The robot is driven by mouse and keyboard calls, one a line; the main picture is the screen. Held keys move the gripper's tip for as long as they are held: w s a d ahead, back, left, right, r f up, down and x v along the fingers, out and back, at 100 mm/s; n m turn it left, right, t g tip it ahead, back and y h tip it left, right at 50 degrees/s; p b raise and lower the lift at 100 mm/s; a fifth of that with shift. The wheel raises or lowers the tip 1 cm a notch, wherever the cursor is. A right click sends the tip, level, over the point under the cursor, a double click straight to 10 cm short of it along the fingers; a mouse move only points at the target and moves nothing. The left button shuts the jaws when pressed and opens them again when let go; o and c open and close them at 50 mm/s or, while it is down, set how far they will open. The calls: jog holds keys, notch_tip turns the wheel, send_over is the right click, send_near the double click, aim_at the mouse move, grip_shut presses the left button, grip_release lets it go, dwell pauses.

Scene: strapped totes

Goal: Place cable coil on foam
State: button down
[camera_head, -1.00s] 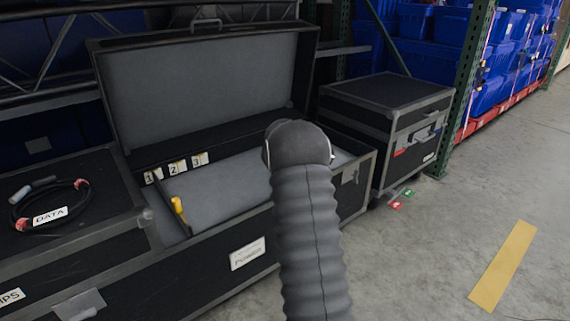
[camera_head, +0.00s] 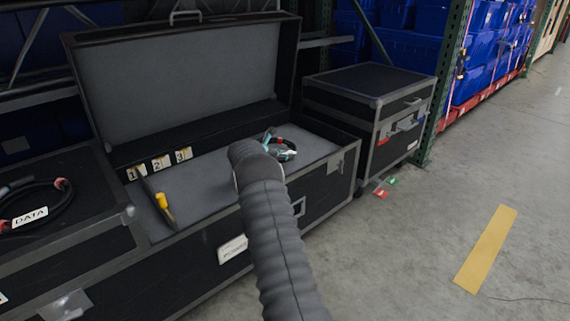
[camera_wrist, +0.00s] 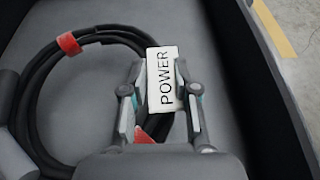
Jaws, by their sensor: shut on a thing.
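A black cable coil (camera_wrist: 32,95) with red ties and a white POWER label (camera_wrist: 162,80) is in the wrist view, over the grey foam (camera_wrist: 190,30) inside the open case. My gripper (camera_wrist: 160,100) is shut on the coil at its label, one finger on each side. In the head view, part of the coil (camera_head: 290,142) and my gripper (camera_head: 268,140) show beyond my arm, over the right part of the foam (camera_head: 318,142). My arm hides the rest. I cannot tell whether the coil touches the foam.
A DATA coil (camera_head: 62,205) lies on a black case at left. A closed case (camera_head: 370,85) stands at right. Floor at right is mostly clear.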

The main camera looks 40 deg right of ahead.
jog(key=shift+f, duration=1.75)
jog(key=shift+f, duration=0.1)
jog(key=c, duration=0.9)
grip_release()
